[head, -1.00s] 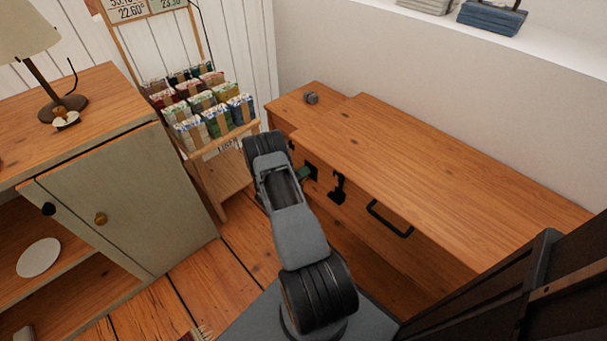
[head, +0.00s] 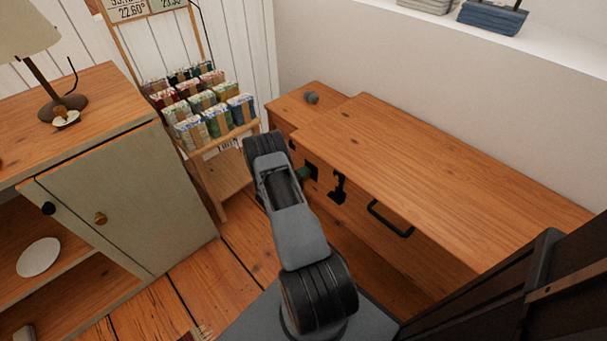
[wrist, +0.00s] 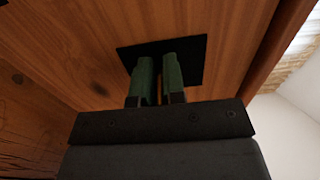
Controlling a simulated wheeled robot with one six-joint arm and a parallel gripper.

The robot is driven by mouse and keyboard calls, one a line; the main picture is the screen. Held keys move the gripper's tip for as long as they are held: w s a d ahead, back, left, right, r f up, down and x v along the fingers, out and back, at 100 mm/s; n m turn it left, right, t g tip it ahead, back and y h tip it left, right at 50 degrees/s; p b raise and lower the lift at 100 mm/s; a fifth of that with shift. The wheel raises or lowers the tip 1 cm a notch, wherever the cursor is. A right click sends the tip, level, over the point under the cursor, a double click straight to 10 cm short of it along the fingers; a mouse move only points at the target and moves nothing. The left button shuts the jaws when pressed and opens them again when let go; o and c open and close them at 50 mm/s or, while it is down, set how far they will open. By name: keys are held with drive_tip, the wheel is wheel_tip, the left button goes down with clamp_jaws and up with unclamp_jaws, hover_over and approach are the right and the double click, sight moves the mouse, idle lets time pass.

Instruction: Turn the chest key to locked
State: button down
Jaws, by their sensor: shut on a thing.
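The wooden chest (head: 430,185) stands against the wall at the right in the head view, with its lid down. A black lock plate (wrist: 192,52) is on its front face and fills the upper middle of the wrist view. My gripper (wrist: 158,75) has green fingers that reach the plate and are shut on the chest key (wrist: 159,90). Only a thin brass-coloured strip of the key shows between the fingers; its turn angle cannot be told. In the head view my arm covers most of the gripper, and one green finger (head: 304,174) shows beside the plate.
A rack of packets (head: 205,110) stands left of my arm. A grey-green cabinet (head: 120,210) is at the left, with wooden floor between.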

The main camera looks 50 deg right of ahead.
drive_tip(key=c, duration=1.3)
unclamp_jaws()
drive_tip(key=shift+o, duration=0.2)
drive_tip(key=shift+a, duration=0.1)
drive_tip(key=w+a+p, duration=0.1)
drive_tip(key=a+p, duration=0.1)
drive_tip(key=a, duration=1.1)
drive_tip(key=shift+a, duration=0.3)
